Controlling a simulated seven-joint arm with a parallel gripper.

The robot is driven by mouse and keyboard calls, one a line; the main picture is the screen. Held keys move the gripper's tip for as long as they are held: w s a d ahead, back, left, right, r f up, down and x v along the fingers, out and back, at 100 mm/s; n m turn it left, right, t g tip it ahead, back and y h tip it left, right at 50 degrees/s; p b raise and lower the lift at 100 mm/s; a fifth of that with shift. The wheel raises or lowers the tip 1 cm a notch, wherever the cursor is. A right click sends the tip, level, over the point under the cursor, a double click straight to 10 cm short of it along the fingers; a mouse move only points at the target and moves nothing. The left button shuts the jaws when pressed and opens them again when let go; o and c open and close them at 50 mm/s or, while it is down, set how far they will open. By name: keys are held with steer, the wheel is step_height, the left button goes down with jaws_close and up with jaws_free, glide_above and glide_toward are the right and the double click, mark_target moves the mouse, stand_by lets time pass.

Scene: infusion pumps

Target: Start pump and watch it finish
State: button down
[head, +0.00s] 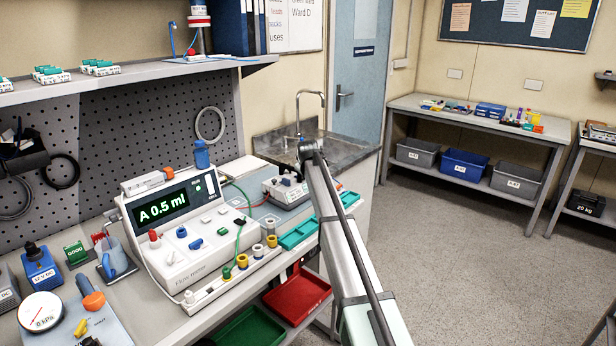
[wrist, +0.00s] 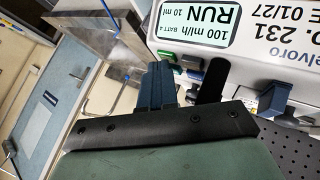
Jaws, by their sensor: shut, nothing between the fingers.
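The pump (head: 283,191) stands on the bench, just left of my arm's end in the head view. In the wrist view the white pump (wrist: 240,62) is close up, with a display (wrist: 205,25) reading "100 ml/h RUN 10 ml" and "BATT 4". Small green, grey and blue buttons sit near the display, beside the fingertips. My gripper (wrist: 160,72) is shut and empty; its fingers are close to the buttons, but I cannot tell if they touch. The flow meter (head: 185,246) stands left of the pump, its screen (head: 162,208) reading "A 0.5 ml".
A green and a red lead run between flow meter and pump. Teal trays (head: 299,231) lie on the bench's front edge. A sink (head: 330,150) is behind the pump. Red (head: 297,297) and green bins sit below. A shelf (head: 130,80) overhangs the pegboard. The floor at right is clear.

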stand_by(0.4)
steer(key=shift+r, duration=0.85)
steer(key=shift+r, duration=0.15)
steer(key=shift+r, duration=2.35)
